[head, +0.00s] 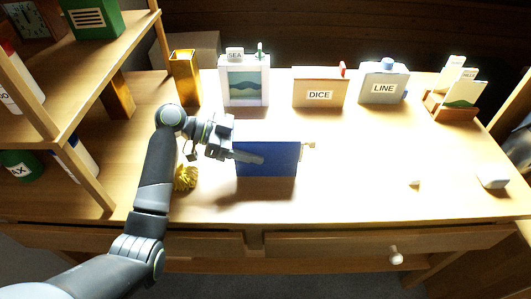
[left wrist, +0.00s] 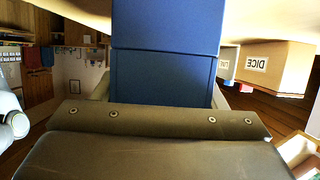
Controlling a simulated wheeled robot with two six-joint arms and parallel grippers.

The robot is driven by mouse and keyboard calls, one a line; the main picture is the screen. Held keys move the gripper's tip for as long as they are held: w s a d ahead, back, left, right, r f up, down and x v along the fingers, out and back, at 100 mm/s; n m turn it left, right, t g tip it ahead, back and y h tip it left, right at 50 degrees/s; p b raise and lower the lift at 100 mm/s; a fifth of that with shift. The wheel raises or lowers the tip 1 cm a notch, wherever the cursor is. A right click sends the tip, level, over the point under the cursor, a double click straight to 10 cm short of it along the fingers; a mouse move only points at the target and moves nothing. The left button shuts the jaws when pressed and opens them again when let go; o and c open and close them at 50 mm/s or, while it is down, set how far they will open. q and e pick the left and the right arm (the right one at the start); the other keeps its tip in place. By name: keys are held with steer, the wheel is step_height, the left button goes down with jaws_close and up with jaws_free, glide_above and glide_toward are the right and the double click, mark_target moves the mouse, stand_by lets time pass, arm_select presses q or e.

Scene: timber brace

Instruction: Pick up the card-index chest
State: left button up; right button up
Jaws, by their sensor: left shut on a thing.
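The card-index chest appears to be the blue box (head: 268,160) near the middle of the desk in the head view, with a small pale piece at its right end. It fills the upper middle of the left wrist view (left wrist: 165,78), where a seam crosses its blue face. My left gripper (head: 250,156) reaches it from the left and is shut on it; the fingers lie along its near side. A shadow lies below the chest, and I cannot tell whether it touches the desk. My right gripper is not in view.
Behind the chest stand a brass-coloured container (head: 185,78), a SEA box (head: 244,92), a DICE box (head: 318,87) and a LINE box (head: 384,86). A yellow bundle (head: 186,178) lies left of the chest. Shelves (head: 75,105) rise at left. The desk's right middle is mostly clear.

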arm_select(q)
steer(key=shift+c, duration=0.8)
step_height(320, 180, up, 10)
steer(key=shift+r, duration=0.1)
